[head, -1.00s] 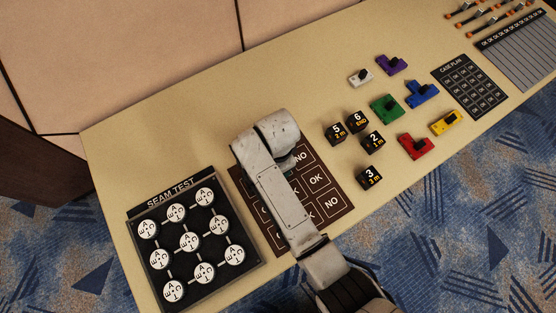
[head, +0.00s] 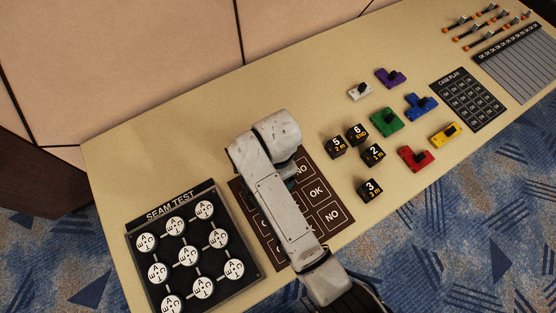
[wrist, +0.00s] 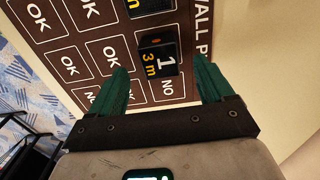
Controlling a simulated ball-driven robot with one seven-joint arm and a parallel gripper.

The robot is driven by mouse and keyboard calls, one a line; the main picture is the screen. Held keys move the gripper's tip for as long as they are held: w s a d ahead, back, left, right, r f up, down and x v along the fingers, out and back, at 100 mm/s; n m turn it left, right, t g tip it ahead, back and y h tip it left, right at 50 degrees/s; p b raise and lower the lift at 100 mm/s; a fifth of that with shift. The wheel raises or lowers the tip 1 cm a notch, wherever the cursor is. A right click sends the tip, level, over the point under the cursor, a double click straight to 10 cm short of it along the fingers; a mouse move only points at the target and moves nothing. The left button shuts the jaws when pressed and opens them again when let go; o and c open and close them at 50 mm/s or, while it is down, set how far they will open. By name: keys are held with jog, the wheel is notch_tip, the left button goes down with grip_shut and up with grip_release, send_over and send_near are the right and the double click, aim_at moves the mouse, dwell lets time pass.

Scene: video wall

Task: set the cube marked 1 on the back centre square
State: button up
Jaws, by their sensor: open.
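The black cube marked 1 (wrist: 158,62), with a yellow "3 m", stands on the brown wall-plan board (wrist: 52,45) in the wrist view. It is in the row along the header, beside the back right NO square, so on the back centre square. My gripper (wrist: 160,78) is open, with one green finger on each side of the cube and gaps between. Another dark cube (wrist: 150,6) is cut off at the top edge, in the back left place. In the head view my arm hides cube 1 and much of the board (head: 343,201).
Cubes 5 (head: 337,147), 6 (head: 357,134), 2 (head: 372,153) and 3 (head: 370,190) stand right of the board. Coloured blocks, such as the green one (head: 386,121), lie beyond. The seam-test board (head: 135,283) is at left. The table's back strip is clear.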

notch_tip(320, 180, up, 8)
jog(key=shift+f, duration=0.25)
jog(key=s+d+f+n, duration=0.2)
jog(key=s+d, duration=0.1)
jog(key=d, duration=0.6)
jog(key=s+d+f+n, duration=0.2)
jog(key=s+d+f, duration=0.1)
jog(key=d, duration=0.5)
jog(key=s+d+n+t, duration=0.1)
jog(key=s+d+n, duration=0.5)
jog(key=s+d, duration=0.5)
jog(key=s, duration=0.3)
jog(key=shift+d+r+n, duration=0.3)
jog(key=shift+d+r, duration=0.05)
jog(key=shift+d, duration=0.05)
